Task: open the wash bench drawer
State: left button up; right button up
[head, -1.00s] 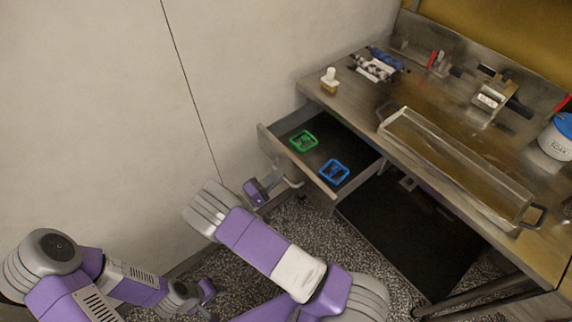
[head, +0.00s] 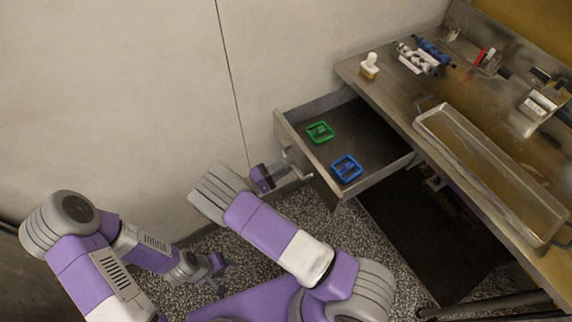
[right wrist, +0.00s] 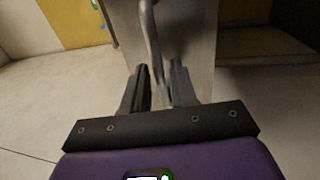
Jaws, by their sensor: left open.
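The wash bench drawer (head: 308,160) is pulled part way out of the bench, its inside open to view. My right gripper (head: 281,176) is at the handle on the drawer front. In the right wrist view the handle bar (right wrist: 151,35) runs down between the two fingers of my right gripper (right wrist: 160,80), which look shut on it; the contact itself is partly hidden. My left gripper (head: 219,273) is open and empty, low over the speckled floor, away from the drawer.
A green frame (head: 320,132) and a blue frame (head: 346,168) lie in the drawer. The bench top (head: 392,98) carries a long metal tray (head: 490,165), a small white-topped bottle (head: 369,66) and tools. A plain wall (head: 120,90) stands left of the drawer.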

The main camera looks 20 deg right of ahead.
jog(key=shift+o, duration=0.7)
jog(key=v, duration=0.7)
jog(key=shift+a+p, duration=0.3)
